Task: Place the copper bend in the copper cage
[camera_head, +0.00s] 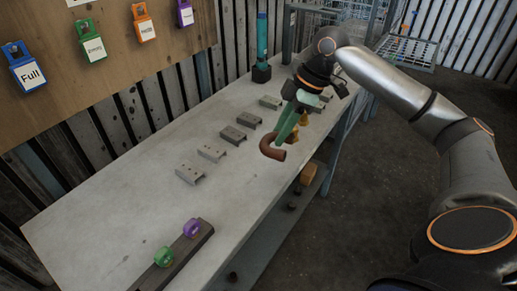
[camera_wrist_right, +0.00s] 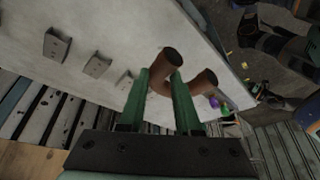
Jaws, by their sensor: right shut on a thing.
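The copper bend (camera_head: 270,150) is a brown, hook-shaped pipe. My right gripper (camera_head: 284,138) is shut on it with its green fingers and holds it over the right edge of the worktable (camera_head: 130,190). In the right wrist view the bend (camera_wrist_right: 172,60) sits between the two green fingertips (camera_wrist_right: 162,85), its curve reaching out to the right. Wire cages (camera_head: 408,52) stand on the floor beyond the table; I cannot tell which is the copper cage. My left gripper is not in view.
Several grey metal brackets (camera_head: 233,135) lie in a row on the table. A teal tool (camera_head: 262,45) stands at the back. Labelled padlocks (camera_head: 88,45) hang on a board at left. Floor at right is clear.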

